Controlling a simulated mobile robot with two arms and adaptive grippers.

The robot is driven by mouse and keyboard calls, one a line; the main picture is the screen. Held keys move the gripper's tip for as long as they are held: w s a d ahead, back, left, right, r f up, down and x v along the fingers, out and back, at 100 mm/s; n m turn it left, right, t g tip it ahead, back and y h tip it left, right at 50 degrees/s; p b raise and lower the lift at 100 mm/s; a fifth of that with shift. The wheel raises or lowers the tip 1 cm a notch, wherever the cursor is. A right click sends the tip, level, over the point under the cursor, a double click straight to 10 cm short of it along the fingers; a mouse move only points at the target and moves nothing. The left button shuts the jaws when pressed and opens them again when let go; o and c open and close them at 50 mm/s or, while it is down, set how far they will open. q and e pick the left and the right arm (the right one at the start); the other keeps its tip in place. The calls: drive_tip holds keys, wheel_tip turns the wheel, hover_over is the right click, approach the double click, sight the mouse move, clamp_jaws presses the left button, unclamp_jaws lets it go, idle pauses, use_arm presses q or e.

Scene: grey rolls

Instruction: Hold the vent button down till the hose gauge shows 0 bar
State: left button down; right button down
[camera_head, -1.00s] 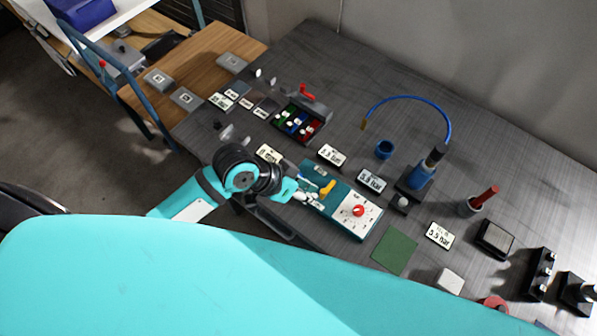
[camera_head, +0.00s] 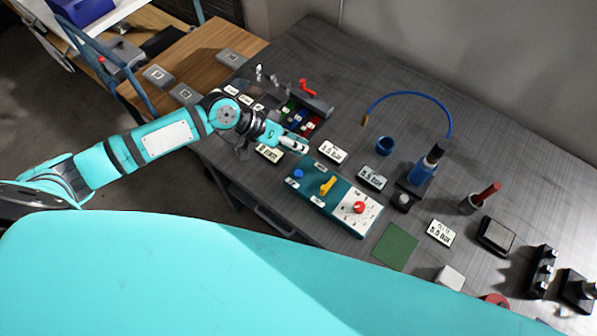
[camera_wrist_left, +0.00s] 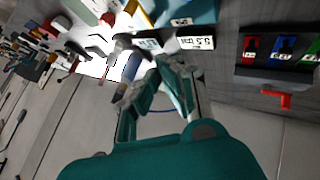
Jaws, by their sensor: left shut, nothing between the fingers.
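A teal panel (camera_head: 315,196) lies on the grey bench, with a blue button (camera_head: 298,173), a yellow lever (camera_head: 327,186) and a red knob (camera_head: 359,208). I cannot tell which control is the vent button. A display (camera_head: 332,152) behind the panel appears to read 5.5 bar, and it also shows in the left wrist view (camera_wrist_left: 195,43). Another display (camera_head: 371,178) stands by the blue hose (camera_head: 410,96); its digits are unclear. My left gripper (camera_head: 303,145) is shut and empty, above the bench behind the panel and apart from the blue button. My right gripper is not in view.
A tray with red, blue and green compartments (camera_head: 296,118) and a red handle (camera_head: 307,87) is behind my left gripper. A green mat (camera_head: 395,247) lies right of the panel.

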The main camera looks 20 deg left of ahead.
use_arm(q)
drive_tip(key=b, duration=0.6)
hover_over(298, 170)
wheel_tip(298, 170, down, 7)
drive_tip(key=shift+f+b, duration=0.4)
drive_tip(key=shift+f, duration=0.3)
idle(0.3)
drive_tip(key=shift+s, duration=0.1)
drive_tip(key=shift+f, duration=0.4)
drive_tip(key=shift+f+b, duration=0.55)
drive_tip(key=shift+b, duration=0.05)
idle(0.6)
idle(1.7)
